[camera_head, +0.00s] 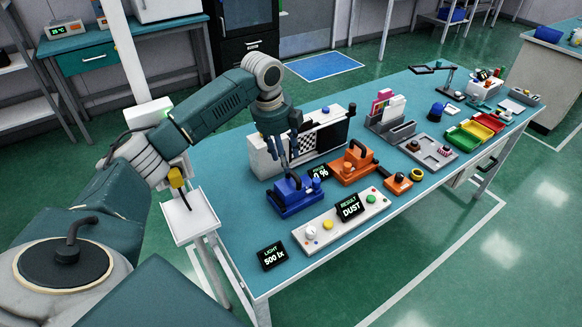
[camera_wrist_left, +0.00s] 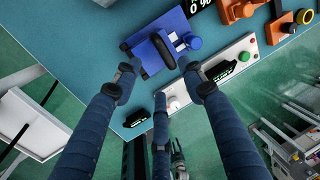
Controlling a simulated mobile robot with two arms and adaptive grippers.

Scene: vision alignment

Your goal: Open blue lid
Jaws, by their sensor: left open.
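The blue lid (camera_head: 296,197) is a blue box-like piece with a dark arched handle, on the teal table near its left end. It also shows at the top of the left wrist view (camera_wrist_left: 150,58), with the dark handle across it. My left gripper (camera_head: 284,160) is above the blue lid, at the end of the arm from the left. Its dark blue fingers (camera_wrist_left: 158,72) are spread apart with nothing between them, the tips near the lid's handle. Whether a tip touches the lid I cannot tell. My right gripper is not in view.
An orange device (camera_head: 352,166) with a dark handle stands right of the lid. A white panel (camera_head: 325,228) with buttons and a "DUST" display lies in front. A checkered board (camera_head: 305,145) stands behind. A light meter display (camera_head: 272,256) is near the front left edge.

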